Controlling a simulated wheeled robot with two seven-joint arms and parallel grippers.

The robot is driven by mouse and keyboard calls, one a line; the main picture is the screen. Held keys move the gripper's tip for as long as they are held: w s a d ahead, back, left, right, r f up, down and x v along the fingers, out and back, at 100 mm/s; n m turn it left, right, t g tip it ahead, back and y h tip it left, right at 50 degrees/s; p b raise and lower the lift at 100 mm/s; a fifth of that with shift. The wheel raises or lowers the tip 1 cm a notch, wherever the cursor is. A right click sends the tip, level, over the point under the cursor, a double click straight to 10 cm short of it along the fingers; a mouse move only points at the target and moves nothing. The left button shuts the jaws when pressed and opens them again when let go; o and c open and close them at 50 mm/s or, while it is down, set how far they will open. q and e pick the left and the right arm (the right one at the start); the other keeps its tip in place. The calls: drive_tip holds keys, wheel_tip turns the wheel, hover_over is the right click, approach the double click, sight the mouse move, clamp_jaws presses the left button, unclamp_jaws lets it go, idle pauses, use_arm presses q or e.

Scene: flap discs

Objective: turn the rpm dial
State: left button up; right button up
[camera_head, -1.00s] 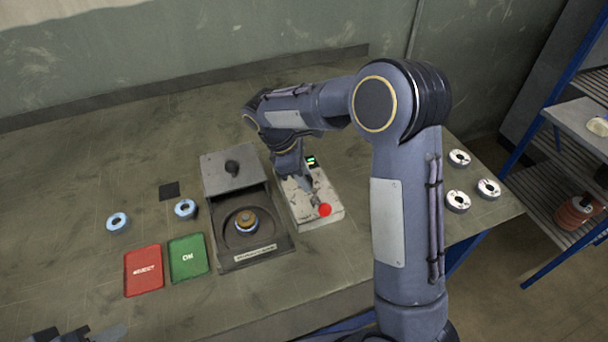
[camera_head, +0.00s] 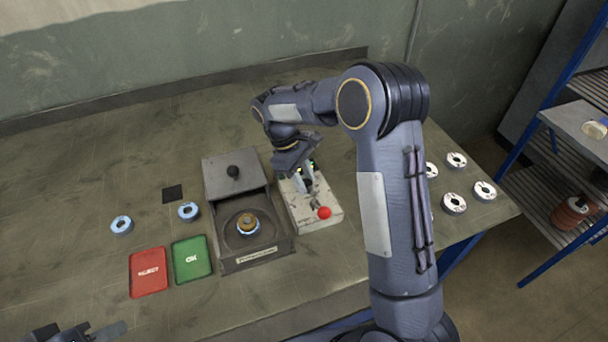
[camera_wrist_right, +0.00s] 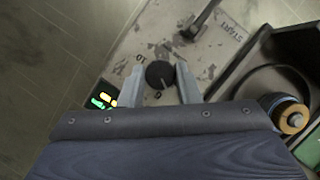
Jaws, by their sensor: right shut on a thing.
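The rpm dial is a round black knob (camera_wrist_right: 160,73) with a light pointer mark, on top of a worn pale control box (camera_head: 300,217). My right gripper (camera_wrist_right: 159,84) is shut on the dial, one finger on each side of it in the right wrist view. In the head view my right gripper (camera_head: 302,180) is over the back part of the box and hides the dial. A small lit display (camera_wrist_right: 103,97) with green and orange bars is beside the dial. My left gripper (camera_head: 75,333) shows only in part at the bottom left edge.
A red ball-ended lever (camera_head: 324,212) stands at the box's front. Left of it is a dark spindle station (camera_head: 272,238) with a disc (camera_head: 247,225) and a raised lid. Red (camera_head: 148,272) and green (camera_head: 192,260) trays and two loose discs lie further left. Several discs lie right.

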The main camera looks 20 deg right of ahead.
drive_tip(key=m+y, duration=0.1)
drive_tip(key=m, duration=0.2)
drive_tip(key=m+y+p, duration=0.1)
drive_tip(key=m, duration=0.2)
drive_tip(key=shift+w+d+g, duration=0.1)
drive_tip(key=shift+d+g, duration=0.05)
drive_tip(key=shift+g, duration=0.25)
drive_tip(key=shift+m, duration=0.4)
drive_tip(key=o, duration=1)
drive_tip(key=shift+c, duration=0.2)
drive_tip(key=v, duration=0.7)
drive_tip(key=shift+r, duration=0.4)
drive_tip(key=shift+w+d, duration=0.15)
